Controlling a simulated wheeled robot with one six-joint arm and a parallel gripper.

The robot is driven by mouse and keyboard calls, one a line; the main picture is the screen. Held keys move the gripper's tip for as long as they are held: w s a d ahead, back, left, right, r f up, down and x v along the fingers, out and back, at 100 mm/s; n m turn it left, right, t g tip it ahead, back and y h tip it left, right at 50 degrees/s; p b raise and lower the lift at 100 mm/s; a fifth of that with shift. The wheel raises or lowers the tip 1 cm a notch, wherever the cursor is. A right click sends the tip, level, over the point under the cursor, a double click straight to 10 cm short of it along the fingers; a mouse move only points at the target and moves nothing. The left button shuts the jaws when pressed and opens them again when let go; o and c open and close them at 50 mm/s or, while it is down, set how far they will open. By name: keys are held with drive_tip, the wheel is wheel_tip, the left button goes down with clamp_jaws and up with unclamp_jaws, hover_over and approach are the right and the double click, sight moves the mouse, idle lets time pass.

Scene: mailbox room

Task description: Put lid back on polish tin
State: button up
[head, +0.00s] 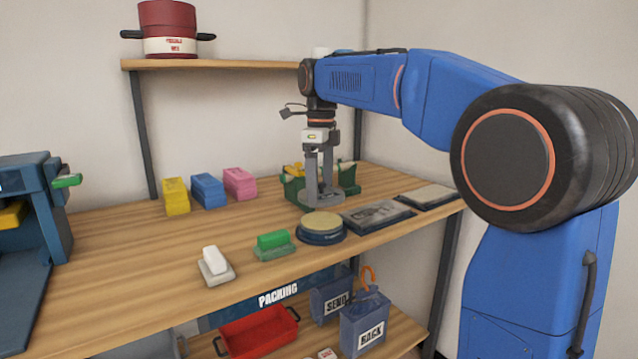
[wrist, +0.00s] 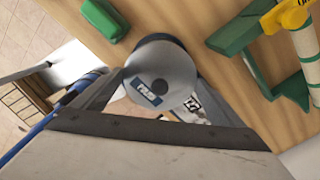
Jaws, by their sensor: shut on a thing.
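The polish tin (head: 320,226) is a low, round, dark blue tin with tan polish showing at its open top. It sits upright on the wooden bench. My gripper (head: 320,188) points down and is shut on the round grey lid (head: 308,200), held level. In the head view the lid appears above and just behind the tin, apart from it. In the wrist view the lid (wrist: 158,62) sits between my fingers, with a dark centre spot and a blue-and-white label. It hides most of what lies beneath; a dark edge shows past its far side.
A green holder (head: 293,186) stands behind my gripper. Yellow, blue and pink blocks (head: 207,190) stand at the back.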

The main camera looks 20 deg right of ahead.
sight(321, 220)
drive_tip(key=shift+f, duration=2.8)
drive_tip(key=shift+f, duration=0.15)
idle(0.3)
drive_tip(key=o, duration=0.7)
drive_tip(key=shift+o, duration=0.2)
drive_tip(key=shift+r, duration=3.5)
drive_tip(key=shift+c, duration=0.3)
clamp_jaws()
